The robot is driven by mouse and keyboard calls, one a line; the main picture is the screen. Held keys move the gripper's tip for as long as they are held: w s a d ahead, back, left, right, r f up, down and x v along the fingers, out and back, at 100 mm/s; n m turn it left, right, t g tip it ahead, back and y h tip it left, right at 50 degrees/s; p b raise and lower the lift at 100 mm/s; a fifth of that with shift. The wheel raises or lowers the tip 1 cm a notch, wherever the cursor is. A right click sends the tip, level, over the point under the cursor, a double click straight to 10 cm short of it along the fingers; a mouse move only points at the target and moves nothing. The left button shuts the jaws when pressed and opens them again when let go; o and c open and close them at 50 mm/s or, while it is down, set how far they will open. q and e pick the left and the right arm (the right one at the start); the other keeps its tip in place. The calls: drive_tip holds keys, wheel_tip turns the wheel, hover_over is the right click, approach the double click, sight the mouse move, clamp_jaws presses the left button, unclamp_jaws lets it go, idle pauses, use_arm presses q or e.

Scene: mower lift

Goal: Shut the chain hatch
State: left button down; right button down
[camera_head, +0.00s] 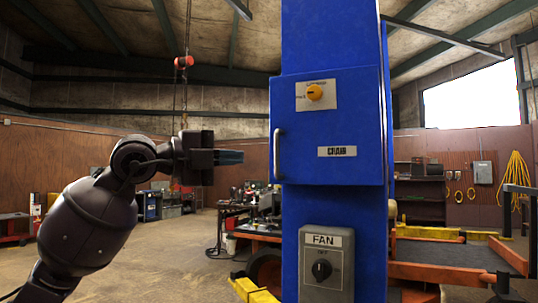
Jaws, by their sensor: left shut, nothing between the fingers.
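The chain hatch (340,120) is a blue square door on a blue column, in the middle of the head view. My right gripper is not in view.
A grey FAN switch box (326,264) is on the column below the hatch. A red hoist block (184,62) hangs at the upper left. A cluttered workbench (250,215) stands behind at left of the column. Yellow and orange lift parts (430,233) are at right. Open floor lies at left.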

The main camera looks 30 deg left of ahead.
use_arm(q)
drive_tip(key=w+n+y+p, duration=0.2)
drive_tip(key=w+p, duration=0.3)
drive_tip(key=w, duration=0.7)
drive_tip(key=shift+w+r+n+t+y, duration=0.3)
drive_tip(key=shift+w+r+n, duration=0.05)
drive_tip(key=shift+n, duration=0.05)
